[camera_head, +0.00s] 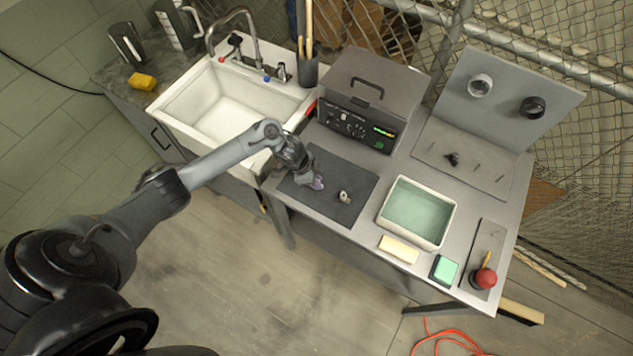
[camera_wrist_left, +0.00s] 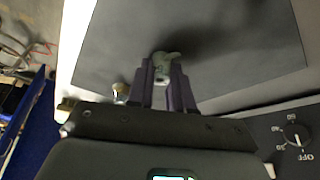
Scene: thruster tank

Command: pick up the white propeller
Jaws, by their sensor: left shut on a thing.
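My left gripper (camera_head: 317,183) is at the dark mat (camera_head: 350,213) on the workbench. Its two fingers, also seen in the wrist view (camera_wrist_left: 168,85), are shut on a small pale grey-white piece, which looks like the white propeller (camera_wrist_left: 163,62). The fingers hide part of it. It is at or just above the mat; I cannot tell whether it touches. A second small pale piece (camera_head: 345,196) lies on the mat to the right of the gripper. My right gripper is not in view.
A grey lidded machine (camera_head: 375,85) stands behind the mat. A tray of greenish liquid (camera_head: 450,222) is to the right, with a sponge (camera_head: 398,250) in front. A grey panel stand (camera_head: 515,95) is at back right. The sink (camera_head: 190,100) is left.

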